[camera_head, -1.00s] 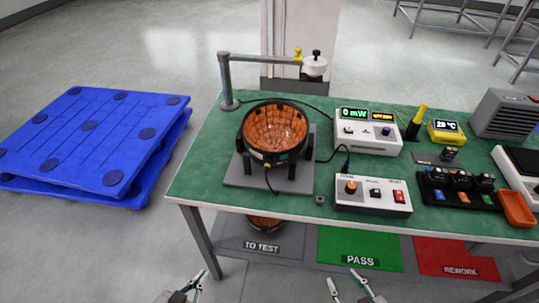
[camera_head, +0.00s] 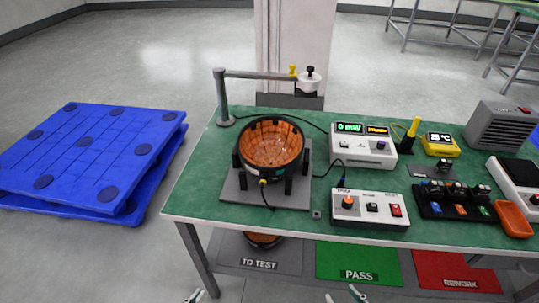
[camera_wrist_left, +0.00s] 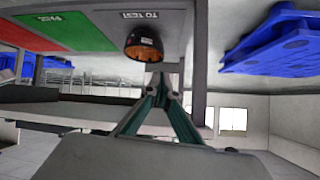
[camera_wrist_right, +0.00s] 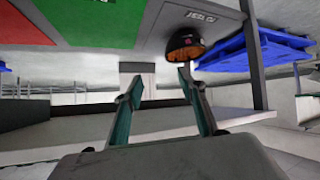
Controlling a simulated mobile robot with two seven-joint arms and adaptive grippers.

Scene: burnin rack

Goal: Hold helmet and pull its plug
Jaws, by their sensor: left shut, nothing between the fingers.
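The helmet (camera_head: 240,160) is a dark shell with an orange lining, resting open side up on a grey stand on the green bench. A small yellow plug (camera_head: 263,182) with a black cable is on its front side. A second, similar helmet (camera_head: 262,241) sits below the bench on the TO TEST mat, and also shows in the left wrist view (camera_wrist_left: 143,42) and right wrist view (camera_wrist_right: 184,45). My left gripper (camera_head: 194,296) is shut and empty, low in front of the bench. My right gripper (camera_head: 342,294) is open and empty, also low in front.
The green bench (camera_head: 190,197) holds a grey post with a horizontal arm (camera_head: 221,100), a meter box (camera_head: 362,158) and a switch box (camera_head: 365,221). Green PASS (camera_head: 355,275) and red REWORK (camera_head: 455,283) mats lie beneath. Blue pallets (camera_head: 90,160) stand left; floor between is clear.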

